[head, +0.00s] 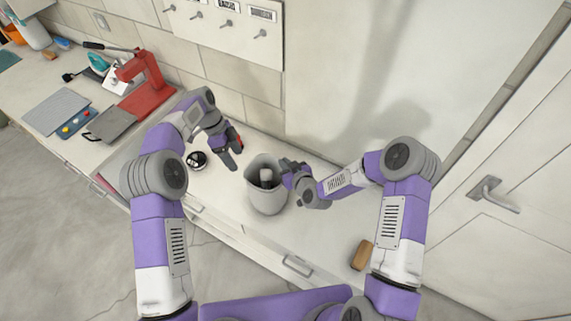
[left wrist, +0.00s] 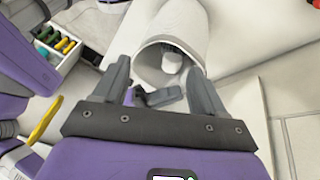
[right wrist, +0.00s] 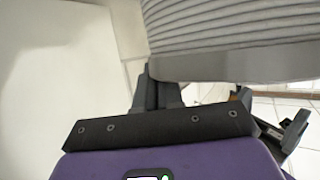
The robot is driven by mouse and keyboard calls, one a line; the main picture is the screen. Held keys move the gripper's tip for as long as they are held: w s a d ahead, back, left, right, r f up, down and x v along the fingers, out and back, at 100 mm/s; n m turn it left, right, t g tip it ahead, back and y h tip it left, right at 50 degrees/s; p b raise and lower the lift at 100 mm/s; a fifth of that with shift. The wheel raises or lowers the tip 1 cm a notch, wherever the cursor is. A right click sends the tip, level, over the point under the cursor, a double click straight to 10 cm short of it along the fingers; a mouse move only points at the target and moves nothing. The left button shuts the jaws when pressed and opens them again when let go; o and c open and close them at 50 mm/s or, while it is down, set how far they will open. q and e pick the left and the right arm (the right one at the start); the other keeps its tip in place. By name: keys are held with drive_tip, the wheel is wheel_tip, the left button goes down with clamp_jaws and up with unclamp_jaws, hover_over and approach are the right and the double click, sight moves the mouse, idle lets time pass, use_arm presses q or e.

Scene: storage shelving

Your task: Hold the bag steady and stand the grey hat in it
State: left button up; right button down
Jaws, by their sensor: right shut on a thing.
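The bag (head: 267,197) is a light grey, open-topped, bucket-like thing standing upright on the counter. It also shows in the left wrist view (left wrist: 180,22), and its ribbed side fills the top of the right wrist view (right wrist: 235,40). A small pale grey thing, perhaps the hat (head: 266,175), is inside its mouth; it shows in the left wrist view (left wrist: 172,62), its lower part hidden. My left gripper (head: 232,152) is open and empty, left of the bag and above the counter. My right gripper (head: 288,172) is at the bag's right rim, shut on it.
A dark round thing (head: 196,160) lies on the counter left of the bag. A brown block (head: 361,255) lies at the front right. A red thing (head: 143,82) and trays crowd the far left. A wall stands close behind; the counter right of the bag is mostly clear.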

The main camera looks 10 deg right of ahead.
use_arm(q)
drive_tip(key=v, duration=0.7)
drive_tip(key=shift+r, duration=0.2)
drive_tip(key=shift+a, duration=0.1)
use_arm(e)
drive_tip(key=c, duration=1.2)
unclamp_jaws()
drive_tip(key=shift+s, duration=0.1)
drive_tip(key=v, duration=1.2)
